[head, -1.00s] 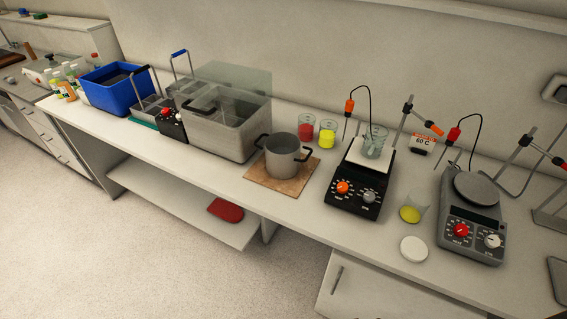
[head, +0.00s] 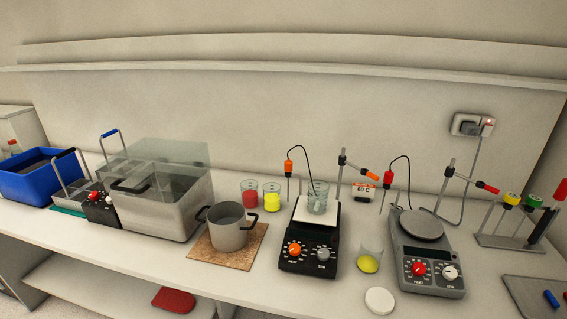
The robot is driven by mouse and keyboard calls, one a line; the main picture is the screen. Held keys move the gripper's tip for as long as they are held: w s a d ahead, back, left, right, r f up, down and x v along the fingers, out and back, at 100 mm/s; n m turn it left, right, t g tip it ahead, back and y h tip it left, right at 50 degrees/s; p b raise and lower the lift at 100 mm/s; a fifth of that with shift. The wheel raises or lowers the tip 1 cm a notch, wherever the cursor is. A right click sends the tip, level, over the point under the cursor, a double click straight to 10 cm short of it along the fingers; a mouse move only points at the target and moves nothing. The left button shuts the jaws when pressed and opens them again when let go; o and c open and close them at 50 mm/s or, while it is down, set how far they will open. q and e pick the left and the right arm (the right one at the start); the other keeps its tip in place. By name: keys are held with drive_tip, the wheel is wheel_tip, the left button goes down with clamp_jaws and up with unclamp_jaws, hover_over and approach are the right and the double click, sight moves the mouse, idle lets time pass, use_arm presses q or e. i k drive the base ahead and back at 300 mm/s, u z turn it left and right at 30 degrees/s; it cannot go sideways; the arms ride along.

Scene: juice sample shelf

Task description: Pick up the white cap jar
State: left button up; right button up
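No jar that I can clearly make out as the white cap jar is in the head view. A round white disc (head: 380,300), like a lid or shallow dish, lies on the bench near its front edge. A small glass with yellow content (head: 369,258) stands just behind it. Two glass beakers, one red (head: 250,194) and one yellow (head: 271,196), stand near the back wall. Neither of my grippers is in view.
Two hotplates, one black (head: 308,245) and one grey (head: 428,255), stand on the bench. A pot (head: 228,228) sits on a brown board. A metal bath (head: 165,205) and blue bin (head: 38,178) stand left. A tube rack (head: 510,241) is right. The wall shelf (head: 300,57) looks empty.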

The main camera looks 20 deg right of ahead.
sight(370, 253)
drive_tip(key=z, duration=1.4)
